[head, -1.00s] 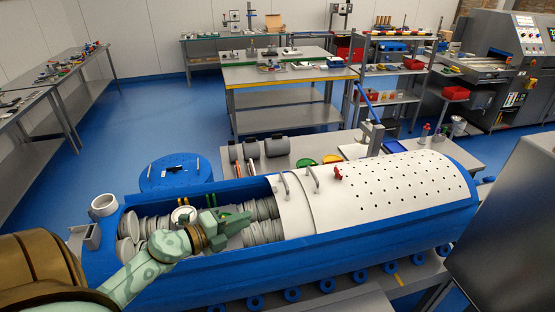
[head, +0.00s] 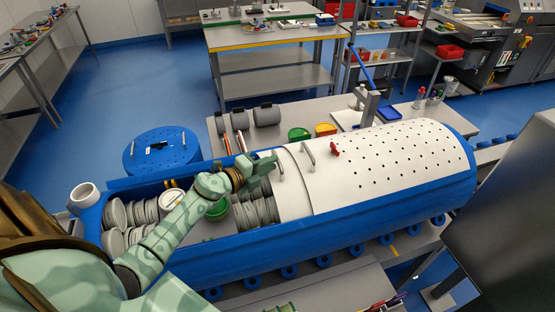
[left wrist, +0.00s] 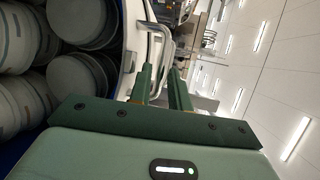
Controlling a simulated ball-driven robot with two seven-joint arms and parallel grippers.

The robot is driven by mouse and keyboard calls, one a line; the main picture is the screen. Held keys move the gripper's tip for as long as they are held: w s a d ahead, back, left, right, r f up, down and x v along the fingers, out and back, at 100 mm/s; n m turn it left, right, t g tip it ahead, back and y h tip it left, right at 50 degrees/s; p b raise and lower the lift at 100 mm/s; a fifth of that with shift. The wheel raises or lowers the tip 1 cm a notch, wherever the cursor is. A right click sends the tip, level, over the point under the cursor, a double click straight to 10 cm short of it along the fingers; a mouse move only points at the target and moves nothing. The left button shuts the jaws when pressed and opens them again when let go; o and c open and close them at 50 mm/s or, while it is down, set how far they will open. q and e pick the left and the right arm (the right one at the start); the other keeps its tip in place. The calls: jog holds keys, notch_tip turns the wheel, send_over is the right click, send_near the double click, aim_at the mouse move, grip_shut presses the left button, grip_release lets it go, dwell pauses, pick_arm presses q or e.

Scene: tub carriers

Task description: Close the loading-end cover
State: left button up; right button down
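The long blue tub (head: 330,232) lies across the head view with its left part open. Grey round discs (head: 145,211) and a green round item (head: 218,208) show inside. A plain white curved cover (head: 293,192) adjoins the white perforated cover (head: 400,160) on the right. The plain cover has a handle (head: 279,168) at its left edge; a handle also shows in the left wrist view (left wrist: 157,38). My left gripper (head: 274,164) is open at this handle. Its fingers (left wrist: 162,72) point toward the handle; whether they touch it I cannot tell. My right gripper is not in view.
A second handle (head: 308,153) and a red knob (head: 335,149) stand on the covers. A blue perforated round lid (head: 160,151) lies behind the tub. Grey cylinders (head: 266,115) and coloured bowls (head: 299,134) are on the bench behind. A dark panel (head: 510,225) stands at right.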

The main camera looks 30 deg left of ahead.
pick_arm(q)
jog(key=x, duration=0.3)
jog(key=shift+w+d, duration=0.2)
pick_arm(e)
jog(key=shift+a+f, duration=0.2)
pick_arm(q)
jog(key=shift+c, duration=0.3)
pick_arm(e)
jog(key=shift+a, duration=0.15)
pick_arm(q)
grip_shut()
jog(key=shift+f, duration=0.1)
